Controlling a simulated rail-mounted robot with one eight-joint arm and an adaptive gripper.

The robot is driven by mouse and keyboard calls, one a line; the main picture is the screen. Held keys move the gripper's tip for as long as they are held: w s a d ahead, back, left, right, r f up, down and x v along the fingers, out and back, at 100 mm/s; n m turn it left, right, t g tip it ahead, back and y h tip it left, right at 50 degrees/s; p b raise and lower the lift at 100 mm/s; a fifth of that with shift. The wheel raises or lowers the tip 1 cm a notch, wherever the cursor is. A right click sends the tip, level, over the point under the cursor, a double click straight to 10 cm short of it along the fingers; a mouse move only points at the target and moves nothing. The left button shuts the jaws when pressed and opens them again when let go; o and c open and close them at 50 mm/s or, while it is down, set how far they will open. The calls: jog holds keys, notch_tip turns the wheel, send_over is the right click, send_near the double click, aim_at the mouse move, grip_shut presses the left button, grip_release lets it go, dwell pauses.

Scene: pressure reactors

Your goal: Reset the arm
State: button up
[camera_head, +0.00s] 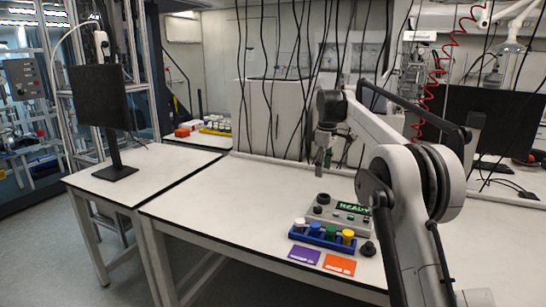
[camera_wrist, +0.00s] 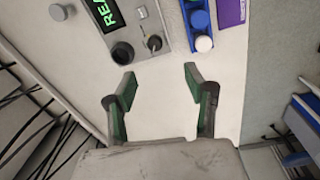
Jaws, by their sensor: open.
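My gripper (camera_head: 322,160) hangs from my arm above the back of the white table (camera_head: 200,205) in the head view, pointing down. In the wrist view my gripper (camera_wrist: 159,82) has its two green-padded fingers apart, with nothing between them but bare table. The grey control box (camera_head: 345,212) with a lit green "READY" display stands on the table, in front of and below my gripper. It also shows at the top left of the wrist view (camera_wrist: 135,15).
A blue rack (camera_head: 318,241) holding several coloured-cap vials stands in front of the box. Purple (camera_head: 304,254) and orange (camera_head: 339,264) cards lie at the table's front edge. A black monitor (camera_head: 101,95) stands at left. Black cables (camera_head: 270,90) hang behind the table. The table's left part is clear.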

jog(key=s+r+m+t, duration=0.25)
jog(key=s+r, duration=0.25)
jog(key=s, duration=0.8)
jog(key=s+r+m+t, duration=0.1)
jog(key=s+r+m, duration=0.35)
jog(key=s, duration=0.75)
jog(key=s+f+m+t, duration=0.1)
jog(key=s+f, duration=0.3)
jog(key=s, duration=0.5)
jog(key=s+f+m+t, duration=0.1)
jog(key=s+f, duration=0.4)
jog(key=s, duration=0.5)
jog(key=s+f+m+t, duration=0.1)
jog(key=s+f, duration=0.4)
jog(key=s, duration=0.5)
jog(key=shift+m, duration=0.5)
jog(key=shift+r, duration=0.15)
jog(key=shift+c, duration=0.4)
